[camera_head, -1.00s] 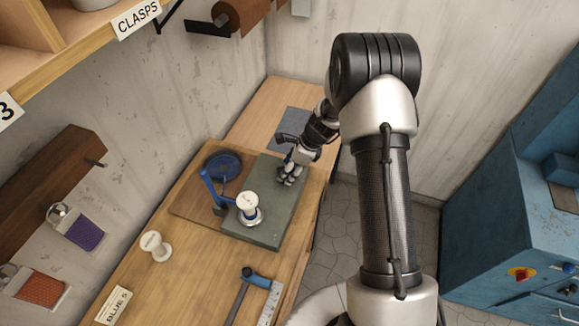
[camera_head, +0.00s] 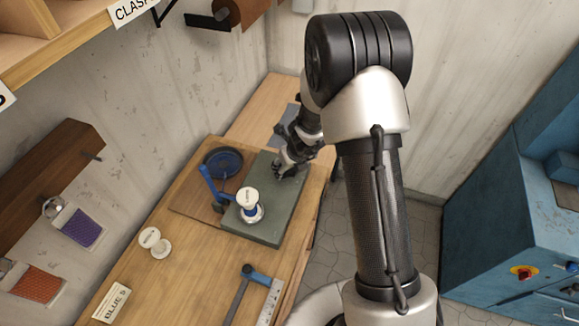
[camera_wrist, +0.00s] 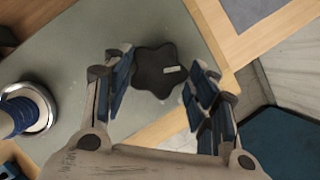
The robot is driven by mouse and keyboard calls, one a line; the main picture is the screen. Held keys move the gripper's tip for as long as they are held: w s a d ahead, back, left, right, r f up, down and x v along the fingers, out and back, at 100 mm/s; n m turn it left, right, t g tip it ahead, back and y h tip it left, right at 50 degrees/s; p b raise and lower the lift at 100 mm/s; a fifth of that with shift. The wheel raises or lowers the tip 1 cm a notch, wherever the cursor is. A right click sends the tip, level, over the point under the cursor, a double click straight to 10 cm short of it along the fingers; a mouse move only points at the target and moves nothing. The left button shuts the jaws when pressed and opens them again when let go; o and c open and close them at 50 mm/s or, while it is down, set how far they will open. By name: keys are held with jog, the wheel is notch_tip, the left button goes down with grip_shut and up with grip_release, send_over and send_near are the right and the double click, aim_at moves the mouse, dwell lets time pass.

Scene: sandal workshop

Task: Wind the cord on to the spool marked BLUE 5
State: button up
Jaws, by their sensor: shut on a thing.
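A white spool (camera_head: 248,197) with blue cord on it stands upright on a metal base on the grey-green board (camera_head: 265,232). It also shows at the left of the wrist view (camera_wrist: 20,115). A blue upright arm (camera_head: 209,186) stands beside it. A blue coil (camera_head: 222,163) lies behind, on a brown mat. My gripper (camera_head: 282,170) is at the board's far right part, apart from the spool. In the wrist view its fingers are closed about a black star-shaped knob (camera_wrist: 158,72) with a pale mark. A card reading BLUE 5 (camera_head: 111,303) lies at the bench front.
Another white spool (camera_head: 153,241), seemingly bare, stands at the bench's left. A blue-handled tool (camera_head: 254,277) and a metal rule lie in front of the board. Packs of cord hang on the left wall. Blue machinery (camera_head: 510,240) stands at right beyond open floor.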

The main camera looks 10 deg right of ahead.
jog(key=shift+m+h, duration=0.3)
jog(key=shift+m, duration=0.3)
jog(key=o, duration=1)
